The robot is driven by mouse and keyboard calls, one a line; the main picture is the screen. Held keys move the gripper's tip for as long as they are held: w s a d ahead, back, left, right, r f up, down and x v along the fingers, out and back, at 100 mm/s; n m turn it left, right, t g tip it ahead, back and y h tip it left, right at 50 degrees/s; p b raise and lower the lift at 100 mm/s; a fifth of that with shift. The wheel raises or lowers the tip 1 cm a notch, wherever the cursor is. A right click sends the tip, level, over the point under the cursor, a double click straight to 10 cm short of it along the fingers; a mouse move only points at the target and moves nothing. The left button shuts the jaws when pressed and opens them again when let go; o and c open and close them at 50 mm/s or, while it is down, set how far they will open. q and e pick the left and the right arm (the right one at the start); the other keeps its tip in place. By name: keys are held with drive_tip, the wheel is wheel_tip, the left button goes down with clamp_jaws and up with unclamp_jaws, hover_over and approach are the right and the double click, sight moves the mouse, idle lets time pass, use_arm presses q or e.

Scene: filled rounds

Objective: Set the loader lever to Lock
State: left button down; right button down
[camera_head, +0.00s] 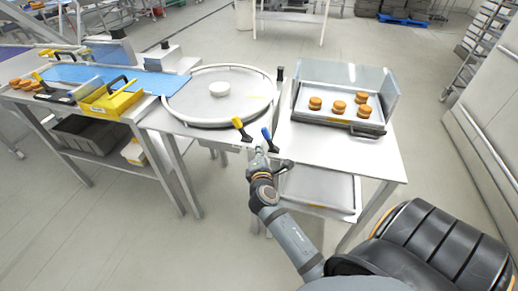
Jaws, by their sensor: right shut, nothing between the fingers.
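Several levers show, and I cannot tell from labels which is the loader lever. A yellow-handled lever (238,123) leans up and left at the front of the round table. A blue-handled lever (267,134) stands just right of it. My right gripper (262,150) is shut and empty, right below the blue handle; whether it touches that lever I cannot tell. A black-topped lever (280,75) stands upright at the round table's right rim. Another yellow-handled lever (39,78) is at the far left. Lock markings are too small to read. My left gripper is out of view.
A round turntable (182,108) has a white hub (219,89). A blue belt (150,82) and yellow bin (112,104) are at left. Floor in front is clear.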

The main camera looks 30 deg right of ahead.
sight(269, 139)
drive_tip(key=x, duration=0.7)
drive_tip(key=shift+d, duration=0.1)
